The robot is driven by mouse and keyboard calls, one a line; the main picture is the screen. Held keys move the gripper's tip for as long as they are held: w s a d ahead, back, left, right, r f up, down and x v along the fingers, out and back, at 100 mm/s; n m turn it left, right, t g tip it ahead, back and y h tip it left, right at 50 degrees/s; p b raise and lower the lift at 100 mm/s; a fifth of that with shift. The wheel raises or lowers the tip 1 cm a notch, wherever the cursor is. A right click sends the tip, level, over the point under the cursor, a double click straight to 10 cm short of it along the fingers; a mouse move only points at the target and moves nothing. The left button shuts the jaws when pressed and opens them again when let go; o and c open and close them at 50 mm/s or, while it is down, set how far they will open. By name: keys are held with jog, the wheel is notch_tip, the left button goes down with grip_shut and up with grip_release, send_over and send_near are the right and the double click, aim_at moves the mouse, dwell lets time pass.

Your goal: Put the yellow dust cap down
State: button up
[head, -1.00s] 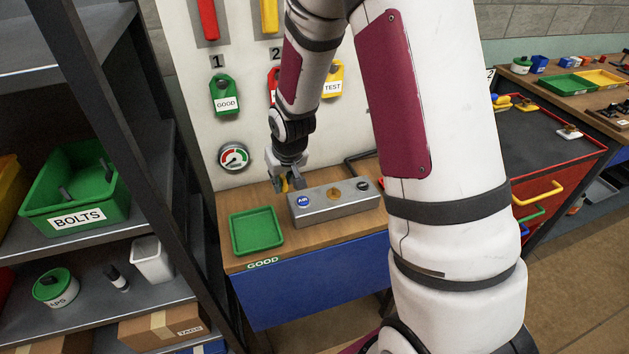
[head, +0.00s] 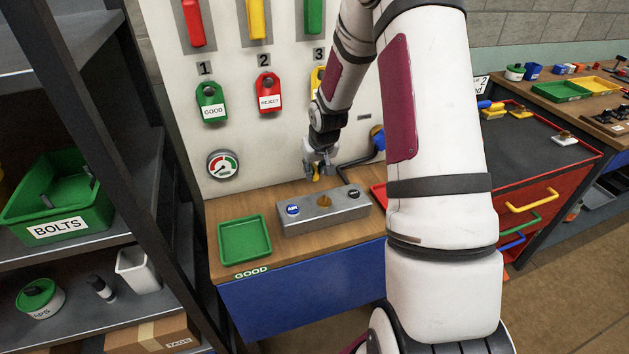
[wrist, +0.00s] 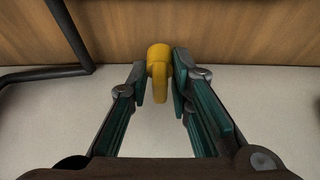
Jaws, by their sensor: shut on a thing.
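The yellow dust cap (wrist: 158,66) is between the fingers of my gripper (wrist: 160,84), which is shut on it, in the wrist view. In the head view my gripper (head: 319,168) hangs behind and above the grey metal block, near the back panel. The cap (head: 316,177) shows there only as a small yellow spot at the fingertips. In the wrist view the cap appears clear of the wooden bench top (wrist: 230,30), but the gap is hard to judge.
The grey block (head: 345,208) stands on the bench with a green tray (head: 245,262) left of it. A red tray (head: 379,194) is partly hidden behind my arm. A dark pipe (head: 352,166) runs right of my gripper. Bare wood (head: 222,208) lies behind the green tray.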

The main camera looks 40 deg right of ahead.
aim_at(316, 176)
jog(key=shift+f, duration=2)
jog(key=shift+f, duration=0.2)
jog(key=o, duration=0.8)
jog(key=shift+c, duration=0.2)
jog(key=shift+r, duration=0.1)
